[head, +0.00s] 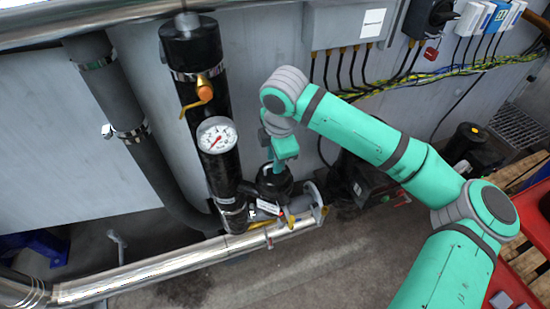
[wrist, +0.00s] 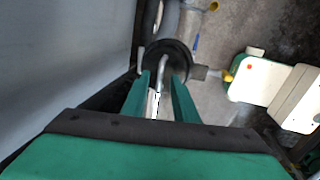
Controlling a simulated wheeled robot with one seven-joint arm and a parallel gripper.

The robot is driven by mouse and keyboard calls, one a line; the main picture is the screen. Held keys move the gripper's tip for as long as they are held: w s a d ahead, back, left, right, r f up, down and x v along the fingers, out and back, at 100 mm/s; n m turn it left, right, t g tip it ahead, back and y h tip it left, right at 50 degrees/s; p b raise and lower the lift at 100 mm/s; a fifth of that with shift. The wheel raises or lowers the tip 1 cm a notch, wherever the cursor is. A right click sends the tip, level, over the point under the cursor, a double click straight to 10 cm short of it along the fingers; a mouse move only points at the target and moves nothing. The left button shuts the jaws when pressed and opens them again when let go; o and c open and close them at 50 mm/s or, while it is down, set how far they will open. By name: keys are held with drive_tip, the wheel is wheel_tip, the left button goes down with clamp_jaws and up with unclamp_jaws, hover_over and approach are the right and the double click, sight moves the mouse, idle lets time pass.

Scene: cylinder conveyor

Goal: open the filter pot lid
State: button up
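The filter pot (head: 273,185) is a black round pot beside the gauge column in the head view. In the wrist view its dark round lid (wrist: 181,52) lies just beyond my fingertips, with a grey bent handle (wrist: 163,63) on it. The lid sits on the pot. My gripper (head: 277,166) is right above the pot, pointing down. In the wrist view its two green fingers (wrist: 160,80) stand apart, with the handle between them. A gap shows between the fingers; contact with the handle is not clear. The lower part of the pot is partly hidden by pipework.
A black column with a pressure gauge (head: 217,135) and an orange-knobbed valve (head: 205,89) stands just left of the pot. A steel pipe (head: 190,262) runs below. A grey wall is behind. Cables and a junction box (head: 345,25) are at upper right. Open floor (head: 340,265) lies in front.

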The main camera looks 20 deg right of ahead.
drive_tip(key=shift+c, duration=0.5)
clamp_jaws()
idle(0.8)
